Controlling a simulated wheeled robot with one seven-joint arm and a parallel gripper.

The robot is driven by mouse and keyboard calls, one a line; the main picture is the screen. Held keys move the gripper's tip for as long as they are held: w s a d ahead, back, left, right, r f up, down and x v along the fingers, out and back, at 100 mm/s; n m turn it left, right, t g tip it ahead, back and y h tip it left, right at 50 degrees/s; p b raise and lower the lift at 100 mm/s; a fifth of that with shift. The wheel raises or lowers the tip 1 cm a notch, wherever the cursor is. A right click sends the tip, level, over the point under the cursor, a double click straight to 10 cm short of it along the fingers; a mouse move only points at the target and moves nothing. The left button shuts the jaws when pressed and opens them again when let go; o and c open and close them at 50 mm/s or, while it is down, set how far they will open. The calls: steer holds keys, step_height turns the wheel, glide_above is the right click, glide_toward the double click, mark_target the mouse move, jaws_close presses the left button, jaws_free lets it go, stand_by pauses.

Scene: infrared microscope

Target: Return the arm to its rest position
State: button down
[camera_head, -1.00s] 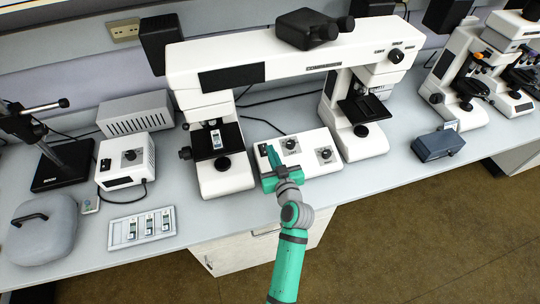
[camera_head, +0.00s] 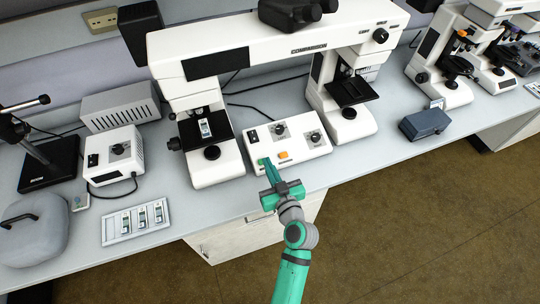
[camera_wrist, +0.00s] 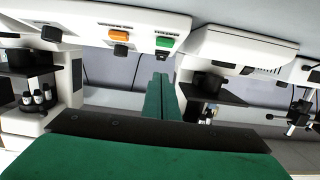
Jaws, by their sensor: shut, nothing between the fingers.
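My gripper (camera_head: 267,166) is shut and empty, its green fingers together. In the head view it points at the front left of the white control box (camera_head: 311,152), over the bench's front edge. The fingertips overlap the box's front in the picture; I cannot tell whether they touch it. My green arm reaches in from the bottom of the picture. In the wrist view the shut fingers (camera_wrist: 161,85) point away, with the control box (camera_wrist: 75,16) above them in the picture. Its orange switch (camera_wrist: 119,35) and green switch (camera_wrist: 165,42) show.
The large white microscope (camera_head: 265,45) stands behind the box, with a glass slide (camera_head: 205,128) on its left stage. A slide tray (camera_head: 136,222) lies at left on the bench. A blue-grey box (camera_head: 425,123) sits at right. Open floor (camera_head: 425,220) lies in front of the bench.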

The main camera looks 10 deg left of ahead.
steer(key=s+d+f+m+h, duration=0.3)
steer(key=s+d+f, duration=0.15)
steer(key=s, duration=0.35)
steer(key=s+d+f+m+h, duration=0.2)
steer(key=s+d+f+h, duration=0.25)
steer(key=s, duration=0.35)
steer(key=s+d+r+m+t+h, duration=0.1)
steer(key=s+r, duration=0.3)
steer(key=s, duration=0.5)
steer(key=s+d+r, duration=0.2)
steer(key=s+r, duration=0.3)
steer(key=s, duration=0.5)
steer(key=shift+r+m+t+h, duration=0.2)
steer(key=shift+m+t+h, duration=0.15)
steer(key=shift+m+t, duration=0.05)
steer(key=shift+s+d, duration=0.1)
steer(key=shift+s, duration=0.1)
